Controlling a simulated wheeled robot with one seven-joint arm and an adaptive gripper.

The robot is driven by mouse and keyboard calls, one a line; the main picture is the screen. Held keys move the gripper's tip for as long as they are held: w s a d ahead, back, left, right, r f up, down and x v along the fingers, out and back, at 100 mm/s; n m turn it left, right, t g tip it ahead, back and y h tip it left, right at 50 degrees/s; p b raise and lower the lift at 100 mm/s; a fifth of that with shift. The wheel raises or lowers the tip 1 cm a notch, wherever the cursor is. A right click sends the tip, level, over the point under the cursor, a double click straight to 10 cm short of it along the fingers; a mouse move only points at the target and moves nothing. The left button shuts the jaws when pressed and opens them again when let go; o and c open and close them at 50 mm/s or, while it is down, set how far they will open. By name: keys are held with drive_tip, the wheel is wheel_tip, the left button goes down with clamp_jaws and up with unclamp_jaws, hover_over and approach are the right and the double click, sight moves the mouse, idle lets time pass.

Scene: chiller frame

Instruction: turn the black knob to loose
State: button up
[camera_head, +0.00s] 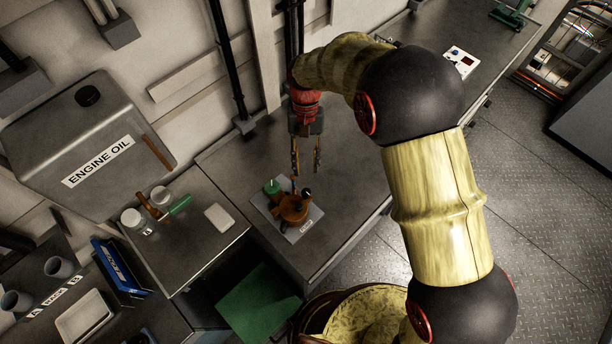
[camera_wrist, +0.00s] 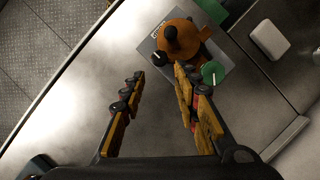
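The black knob (camera_head: 306,192) sits at the upper right of an orange-brown valve body (camera_head: 292,210) on a grey plate. In the wrist view the black knob (camera_wrist: 160,58) shows with a light mark, just beyond and between my fingertips. A green knob (camera_head: 272,187) is on the other side of the body, and it also shows in the wrist view (camera_wrist: 213,72). My gripper (camera_head: 306,172) points down above the fixture, near the black knob. In the wrist view my gripper (camera_wrist: 158,74) is open, with nothing between its fingers. It looks apart from the knob.
The fixture's grey plate (camera_head: 309,223) lies on a metal bench (camera_head: 335,232). To the left are a grey engine oil can (camera_head: 85,140), jars (camera_head: 132,218) and a white block (camera_head: 219,218). The bench right of the fixture is clear.

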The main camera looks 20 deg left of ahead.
drive_tip(key=shift+v, duration=1.45)
drive_tip(key=s+d+r+m+t+b, duration=0.1)
drive_tip(key=s+d+r+t+b, duration=0.2)
drive_tip(key=d, duration=0.8)
drive_tip(key=s+d+r+m+t+y+b, duration=0.1)
drive_tip(key=s+d+r+t+b, duration=0.2)
drive_tip(key=s+d+b, duration=0.3)
drive_tip(key=s+d+r+m+t+b, duration=0.1)
drive_tip(key=s+d+b, duration=0.4)
drive_tip(key=d, duration=1.2)
drive_tip(key=r+t+b, duration=0.1)
drive_tip(key=t, duration=0.1)
drive_tip(key=shift+s+r+m+t, duration=0.2)
drive_tip(key=shift+r+m+t, duration=0.2)
